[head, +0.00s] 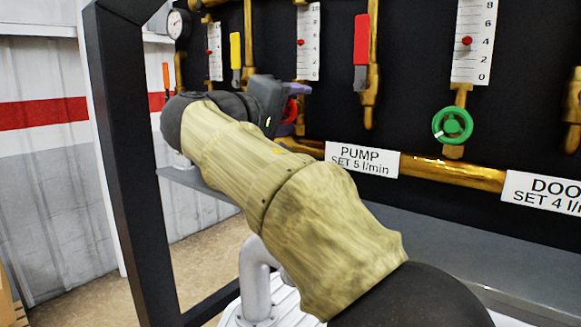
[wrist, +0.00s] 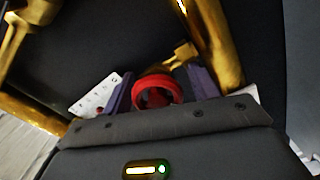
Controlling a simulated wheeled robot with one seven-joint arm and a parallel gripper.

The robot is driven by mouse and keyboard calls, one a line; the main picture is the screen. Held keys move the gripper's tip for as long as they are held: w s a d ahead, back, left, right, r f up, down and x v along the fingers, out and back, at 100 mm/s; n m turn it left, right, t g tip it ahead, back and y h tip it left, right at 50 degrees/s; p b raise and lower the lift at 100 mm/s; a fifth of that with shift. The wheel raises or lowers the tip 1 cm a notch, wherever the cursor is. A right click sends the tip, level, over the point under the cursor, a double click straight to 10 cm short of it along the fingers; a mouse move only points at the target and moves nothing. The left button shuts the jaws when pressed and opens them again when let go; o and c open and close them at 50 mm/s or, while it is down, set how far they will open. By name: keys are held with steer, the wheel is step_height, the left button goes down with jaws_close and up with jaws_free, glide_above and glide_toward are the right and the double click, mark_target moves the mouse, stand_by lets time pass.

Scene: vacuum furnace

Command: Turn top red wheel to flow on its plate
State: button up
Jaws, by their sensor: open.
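The red wheel (head: 290,110) is on the panel below a white flow scale (head: 308,45), partly hidden by my gripper (head: 292,98) in the head view. In the wrist view the red wheel (wrist: 157,90) sits between the two purple fingers of my gripper (wrist: 161,86), which are open on either side of it. I cannot tell whether a finger touches the rim. A red float (head: 300,42) shows about midway on that scale. A plate reading PUMP SET 5 l/min (head: 361,160) is to the lower right of the wheel.
A green wheel (head: 452,125) stands to the right, under another scale (head: 474,40). A plate reading DOO, SET 4 l/m (head: 541,192) is cut off at the right. Brass pipes (head: 455,174), a red lever (head: 361,40) and a yellow lever (head: 235,50) are nearby. A black frame post (head: 128,150) stands left.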

steer(key=shift+r, duration=0.2)
steer(key=shift+w+m, duration=0.1)
steer(key=shift+m, duration=1)
steer(key=shift+s+d+m, duration=0.2)
steer(key=shift+m, duration=1)
steer(key=shift+w+a+m+p, duration=0.15)
steer(key=shift+m+p, duration=0.35)
steer(key=shift+m, duration=0.6)
steer(key=m+p, duration=0.1)
steer(key=m, duration=0.1)
steer(key=shift+m, duration=0.4)
steer(key=m+p, duration=0.2)
steer(key=p, duration=0.1)
steer(key=shift+r+m+p, duration=0.15)
steer(key=shift+m+p, duration=0.2)
steer(key=shift+m, duration=0.05)
steer(key=m+p, duration=0.1)
steer(key=p, duration=0.3)
steer(key=shift+m, duration=0.4)
steer(key=shift+m+p, duration=0.4)
steer(key=shift+p, duration=0.35)
